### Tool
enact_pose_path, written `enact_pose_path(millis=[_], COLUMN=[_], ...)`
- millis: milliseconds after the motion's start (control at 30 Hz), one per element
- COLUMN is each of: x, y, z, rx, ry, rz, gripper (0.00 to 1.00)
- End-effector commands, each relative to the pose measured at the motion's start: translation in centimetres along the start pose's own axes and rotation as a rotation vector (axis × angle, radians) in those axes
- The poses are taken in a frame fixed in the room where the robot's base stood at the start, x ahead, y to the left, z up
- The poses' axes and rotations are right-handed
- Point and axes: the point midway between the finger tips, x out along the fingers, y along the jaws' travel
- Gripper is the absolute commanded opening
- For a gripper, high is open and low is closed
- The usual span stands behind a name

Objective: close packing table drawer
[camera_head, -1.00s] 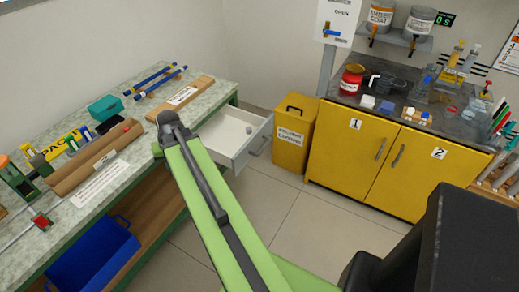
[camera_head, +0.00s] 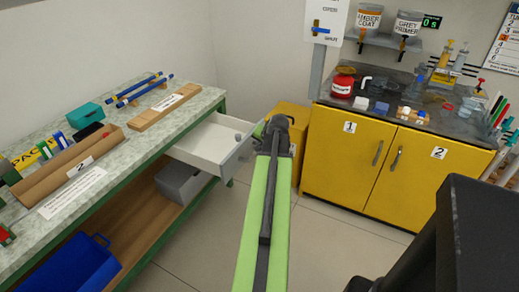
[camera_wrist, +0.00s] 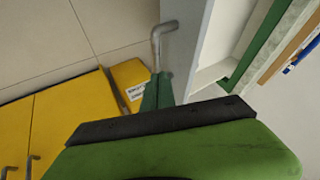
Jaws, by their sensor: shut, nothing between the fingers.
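The packing table (camera_head: 60,125) has a speckled top and green edges, at the left of the head view. Its white drawer (camera_head: 205,142) stands open at the far end, with a small grey round object (camera_head: 238,136) near its front. In the wrist view the drawer's front panel (camera_wrist: 184,50) is seen from close by, with a bent grey handle (camera_wrist: 165,30) on its outer side. My gripper (camera_wrist: 157,80) is shut and empty, its dark green fingers by the handle's near end; I cannot tell whether they touch. In the head view my arm hides the fingers.
A yellow bin (camera_head: 290,113) stands beyond the drawer, partly behind my arm, and a yellow cabinet (camera_head: 345,160) is to its right. A grey bin (camera_head: 183,185) and a blue bin (camera_head: 85,265) sit under the table. The floor between table and cabinet is clear.

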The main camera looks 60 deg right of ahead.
Motion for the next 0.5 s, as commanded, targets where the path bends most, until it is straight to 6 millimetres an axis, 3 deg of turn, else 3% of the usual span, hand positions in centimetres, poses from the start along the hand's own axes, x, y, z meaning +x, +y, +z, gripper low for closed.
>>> enact_pose_path(millis=[33,267,500], x=[2.2,7.1,7.8], y=[0.4,0.4,-2.9], z=[0.3,0.2,-0.1], rx=[-0.001,-0.001,-0.001], ry=[-0.001,-0.001,0.000], rz=[0.000,0.001,0.001], gripper=[0.00,0.00,0.00])
